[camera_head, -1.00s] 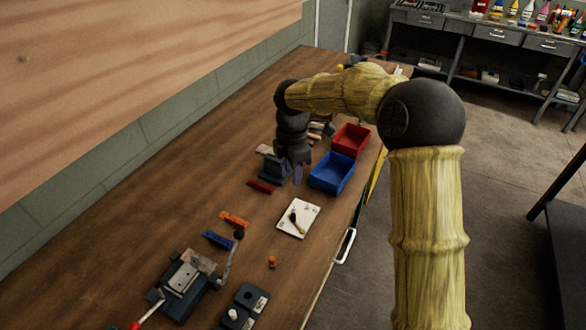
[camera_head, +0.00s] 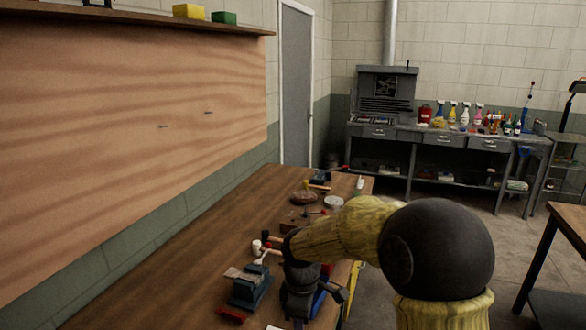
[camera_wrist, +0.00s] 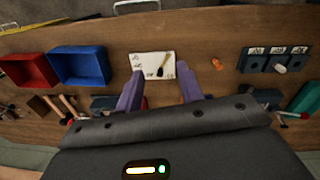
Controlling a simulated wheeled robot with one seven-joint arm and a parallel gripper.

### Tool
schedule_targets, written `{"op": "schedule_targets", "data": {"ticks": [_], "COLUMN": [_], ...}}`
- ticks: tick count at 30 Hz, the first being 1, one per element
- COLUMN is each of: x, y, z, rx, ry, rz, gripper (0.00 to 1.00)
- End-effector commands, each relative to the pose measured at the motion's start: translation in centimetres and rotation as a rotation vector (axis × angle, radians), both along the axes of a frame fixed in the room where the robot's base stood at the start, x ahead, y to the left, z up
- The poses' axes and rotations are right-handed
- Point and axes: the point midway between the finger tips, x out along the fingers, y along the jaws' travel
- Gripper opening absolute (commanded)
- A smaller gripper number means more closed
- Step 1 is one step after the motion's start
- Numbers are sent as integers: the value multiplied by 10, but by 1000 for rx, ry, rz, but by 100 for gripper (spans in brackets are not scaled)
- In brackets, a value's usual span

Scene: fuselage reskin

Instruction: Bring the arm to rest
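My arm stretches out over the wooden workbench (camera_head: 190,245). In the wrist view my gripper (camera_wrist: 160,80) points down at the bench, with its two purple fingers spread apart and nothing between them.
A blue bin (camera_wrist: 80,66) and a red bin (camera_wrist: 33,70) stand beside the card. A dark labelled block (camera_wrist: 272,60) and a small orange piece (camera_wrist: 216,63) lie on its other side. A vise (camera_head: 250,285) is left of my wrist. Bare floor shows beyond the bench.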

Motion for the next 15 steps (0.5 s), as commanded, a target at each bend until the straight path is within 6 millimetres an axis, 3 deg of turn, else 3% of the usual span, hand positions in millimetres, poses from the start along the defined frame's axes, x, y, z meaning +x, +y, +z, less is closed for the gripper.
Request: {"op": "schedule_targets", "data": {"ticks": [3,9,15], "x": [-29,-83,-134], "y": [-37,-92,-128], "z": [-2,-8,-16], "rx": [24,95,183], "ry": [-31,-88,-131], "rz": [-284,-791,-1226], "gripper": [38,38,38]}}
